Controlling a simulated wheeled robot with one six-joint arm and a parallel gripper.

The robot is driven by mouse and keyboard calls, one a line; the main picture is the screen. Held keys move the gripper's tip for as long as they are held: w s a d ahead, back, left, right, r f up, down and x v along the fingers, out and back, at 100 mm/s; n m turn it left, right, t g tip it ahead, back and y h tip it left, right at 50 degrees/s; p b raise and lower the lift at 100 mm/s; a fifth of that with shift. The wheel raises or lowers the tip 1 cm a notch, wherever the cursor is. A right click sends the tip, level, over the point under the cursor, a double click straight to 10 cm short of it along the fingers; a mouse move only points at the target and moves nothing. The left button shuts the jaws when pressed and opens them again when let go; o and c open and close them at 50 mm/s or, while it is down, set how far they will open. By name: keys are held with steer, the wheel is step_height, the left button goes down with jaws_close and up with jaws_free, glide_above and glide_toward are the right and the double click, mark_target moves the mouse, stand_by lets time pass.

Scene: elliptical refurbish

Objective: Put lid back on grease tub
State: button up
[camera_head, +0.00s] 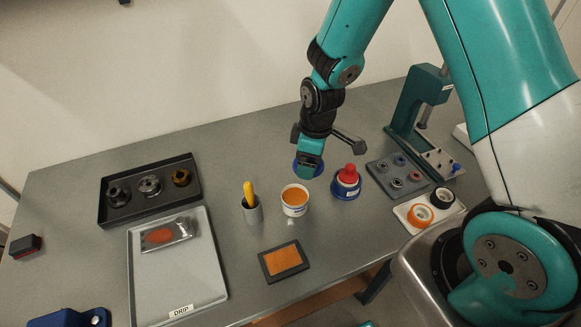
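The grease tub (293,211) is a small white cup, open at the top, with orange grease showing inside. It stands upright near the middle of the table. A round blue lid (319,170) shows just behind and to the right of the tub. My gripper (309,168) points down over the lid and covers much of it. The fingertips overlap the lid in the picture. I cannot tell whether they are closed on it, or whether the lid rests on the table.
A blue container with a red top (347,182) stands close right of the gripper. An orange pad in a dark frame (284,260) lies in front. A grey drip tray (205,275) lies left.

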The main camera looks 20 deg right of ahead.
steer(key=shift+s+a+f+n+g+y+b, duration=0.15)
steer(key=shift+s+a+f+n+b, duration=0.15)
steer(key=shift+a+f+n+b, duration=0.9)
steer(key=shift+s+a+f+n+g+y+b, duration=0.1)
steer(key=shift+s+a+f+n+b, duration=0.25)
steer(key=shift+f+n, duration=0.95)
steer(key=shift+s+a+f+n+g+y+b, duration=0.25)
steer(key=shift+a+f+n+b, duration=0.5)
steer(key=shift+n, duration=1.25)
steer(key=shift+d+r, duration=0.15)
steer(key=shift+d, duration=0.05)
steer(key=o, duration=0.8)
step_height(320, 180, up, 7)
steer(key=p, duration=0.5)
